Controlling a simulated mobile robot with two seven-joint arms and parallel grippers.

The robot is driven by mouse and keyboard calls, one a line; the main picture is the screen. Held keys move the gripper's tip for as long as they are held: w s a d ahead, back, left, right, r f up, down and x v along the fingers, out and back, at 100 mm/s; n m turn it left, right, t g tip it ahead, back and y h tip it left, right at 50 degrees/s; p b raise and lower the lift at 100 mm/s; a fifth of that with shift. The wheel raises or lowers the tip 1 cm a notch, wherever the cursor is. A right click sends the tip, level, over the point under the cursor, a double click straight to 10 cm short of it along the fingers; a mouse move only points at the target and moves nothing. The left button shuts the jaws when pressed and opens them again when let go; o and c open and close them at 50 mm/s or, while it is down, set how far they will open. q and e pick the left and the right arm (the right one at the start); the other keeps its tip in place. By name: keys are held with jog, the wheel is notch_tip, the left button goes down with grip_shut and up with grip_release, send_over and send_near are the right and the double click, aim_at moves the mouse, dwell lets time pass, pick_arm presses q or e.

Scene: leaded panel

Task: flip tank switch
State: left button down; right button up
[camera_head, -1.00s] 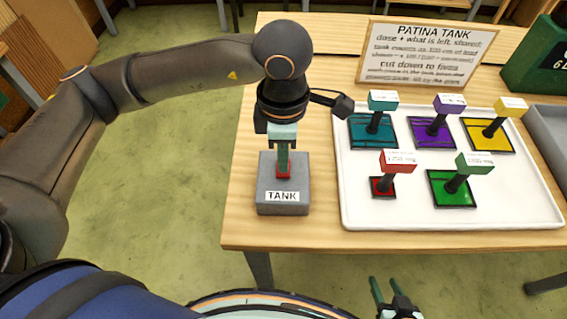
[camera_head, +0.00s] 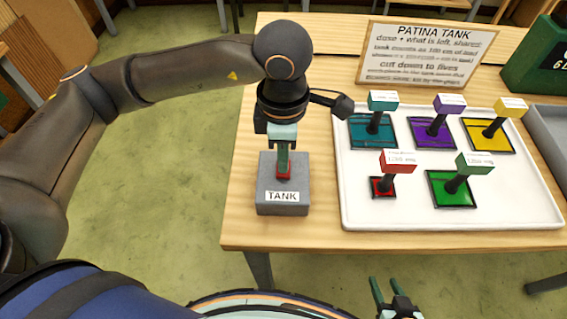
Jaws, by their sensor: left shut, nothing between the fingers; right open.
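A grey box labelled TANK (camera_head: 283,207) stands near the left front corner of the wooden table. A small red part (camera_head: 284,173) shows on its top, which I take for the switch. My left gripper (camera_head: 283,172) points straight down with its fingers shut and empty, the tips at the red part. Whether they press on it I cannot tell, and the fingers hide some of it. Which way the switch is set cannot be seen. My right gripper (camera_head: 391,290) is open and empty, low in the view in front of the table's front edge.
A white tray (camera_head: 400,215) right of the box holds several coloured glass pieces with dark stems and labelled blocks. A PATINA TANK sign (camera_head: 426,55) stands behind it. A green box (camera_head: 535,62) is at the back right. Bare table lies between box and tray.

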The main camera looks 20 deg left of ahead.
pick_arm(q)
jog(key=shift+f+b, duration=0.9)
jog(key=shift+b, duration=0.1)
dwell(0.8)
jog(key=shift+r+p, duration=1.8)
jog(key=shift+r, duration=1.75)
jog(key=shift+s+f, duration=0.1)
